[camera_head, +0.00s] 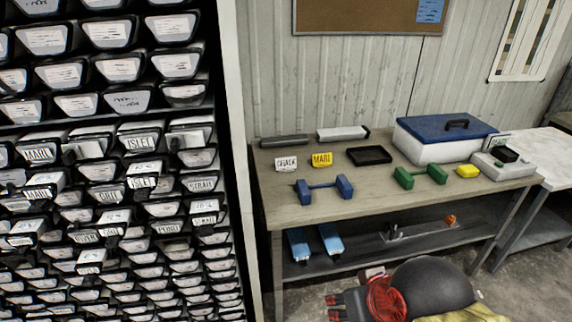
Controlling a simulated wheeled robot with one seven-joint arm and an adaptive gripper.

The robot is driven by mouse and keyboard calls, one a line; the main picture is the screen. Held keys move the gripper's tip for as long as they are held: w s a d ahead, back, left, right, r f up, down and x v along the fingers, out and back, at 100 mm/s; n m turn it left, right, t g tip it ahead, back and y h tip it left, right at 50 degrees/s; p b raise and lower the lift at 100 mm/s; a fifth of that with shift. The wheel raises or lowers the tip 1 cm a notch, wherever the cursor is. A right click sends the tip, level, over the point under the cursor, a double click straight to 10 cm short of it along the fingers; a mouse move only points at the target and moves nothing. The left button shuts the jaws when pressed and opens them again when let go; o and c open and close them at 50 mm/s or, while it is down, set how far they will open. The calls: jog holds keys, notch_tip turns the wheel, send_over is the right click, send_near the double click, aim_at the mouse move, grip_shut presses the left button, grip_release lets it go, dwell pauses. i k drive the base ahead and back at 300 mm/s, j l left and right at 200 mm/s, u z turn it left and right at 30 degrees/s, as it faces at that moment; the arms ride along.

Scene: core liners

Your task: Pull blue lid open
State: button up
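The blue lid (436,127) lies flat and shut on a white box (437,152) at the back right of the workbench. A dark handle (457,124) stands up on the lid's top. My gripper (333,306) is low in the picture, in front of the bench and below its top, well apart from the box. It points left, and its two dark fingers look apart with nothing seen between them. My red-ringed wrist and dark arm link are to the right of it.
The wooden bench top (385,204) holds blue (325,190) and green (420,177) stands, a black tray (369,155), label cards, a yellow block (467,171) and a scale (503,163). Its lower shelf (365,255) is in front of me. A tall rack of core boxes (110,150) fills the left.

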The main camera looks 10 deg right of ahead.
aim_at(428, 129)
jog(key=k+j+u, duration=0.1)
jog(key=u, duration=0.3)
jog(key=k+j+u, duration=0.45)
jog(key=u, duration=0.3)
jog(key=k+j+u, duration=0.1)
jog(key=j+u, duration=0.25)
jog(key=l+z, duration=0.1)
jog(key=z, duration=2.6)
jog(key=i+l+u, duration=0.15)
jog(key=i+l, duration=0.25)
jog(key=i, duration=0.5)
jog(key=i+l+u, duration=0.15)
jog(key=i+l, duration=0.3)
jog(key=i, duration=0.4)
jog(key=i+l+u, duration=0.15)
jog(key=i+l, duration=0.45)
jog(key=i, duration=0.25)
jog(key=i+l+u, duration=0.15)
jog(key=i+l, duration=0.5)
jog(key=i, duration=0.15)
